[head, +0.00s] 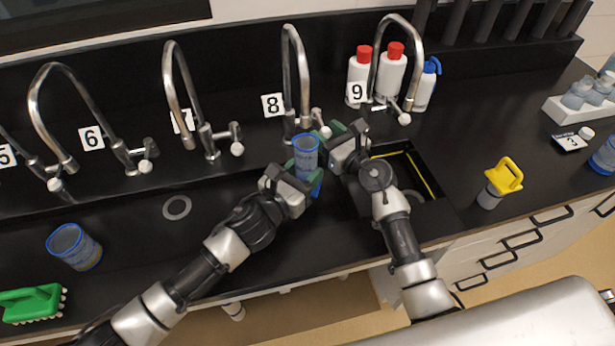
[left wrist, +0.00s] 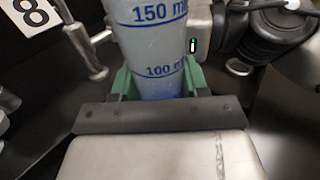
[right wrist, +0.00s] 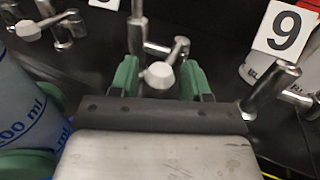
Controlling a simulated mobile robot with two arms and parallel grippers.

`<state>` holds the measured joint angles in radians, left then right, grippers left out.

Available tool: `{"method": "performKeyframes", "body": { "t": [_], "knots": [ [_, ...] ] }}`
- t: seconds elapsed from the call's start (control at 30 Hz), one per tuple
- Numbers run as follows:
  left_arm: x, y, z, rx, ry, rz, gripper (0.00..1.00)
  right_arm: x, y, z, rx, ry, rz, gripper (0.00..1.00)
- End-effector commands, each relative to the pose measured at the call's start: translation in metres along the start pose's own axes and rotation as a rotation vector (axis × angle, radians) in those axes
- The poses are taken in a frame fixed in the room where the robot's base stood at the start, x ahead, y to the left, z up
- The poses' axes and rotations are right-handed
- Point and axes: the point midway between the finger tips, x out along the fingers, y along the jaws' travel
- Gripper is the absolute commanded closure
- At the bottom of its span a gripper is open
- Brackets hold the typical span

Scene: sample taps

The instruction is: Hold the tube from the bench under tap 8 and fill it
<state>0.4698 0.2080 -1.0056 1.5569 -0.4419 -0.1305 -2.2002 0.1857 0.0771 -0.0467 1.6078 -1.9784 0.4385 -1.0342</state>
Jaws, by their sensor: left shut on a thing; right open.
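The tube (head: 306,158) is a clear cylinder with a blue rim and blue 100 and 150 ml marks; it also shows in the left wrist view (left wrist: 152,40). My left gripper (head: 303,172) is shut on it and holds it roughly upright below the spout of tap 8 (head: 303,75). No water stream is clear, and I cannot tell the liquid level. My right gripper (head: 347,132) is open beside the lever of tap 8 (head: 325,131). In the right wrist view the white lever knob (right wrist: 159,75) appears between the green fingers, with no grip on it visible.
Label 8 (head: 273,105) is left of the tap. Tap 9 (head: 412,70) and red-capped bottles (head: 391,72) stand to the right. A sink opening (head: 430,165) lies under my right arm. Another blue-rimmed container (head: 74,247) and a green brush (head: 30,303) are at left.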

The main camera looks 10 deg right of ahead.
Motion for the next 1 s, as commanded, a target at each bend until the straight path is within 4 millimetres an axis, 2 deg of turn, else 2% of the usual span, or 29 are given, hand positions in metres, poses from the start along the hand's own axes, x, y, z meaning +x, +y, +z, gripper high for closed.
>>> {"method": "performKeyframes", "body": {
  "t": [0.77, 1.0],
  "knots": [
    [0.001, 0.002, 0.000, 0.000, 0.000, 0.000, 0.78, 0.000, 0.000, 0.000, 0.000, 0.000, 0.000, 0.53],
    [0.001, 0.002, 0.000, 0.000, 0.000, 0.000, 0.78, -0.002, -0.017, 0.000, -0.003, 0.001, 0.000, 0.53]
  ]
}}
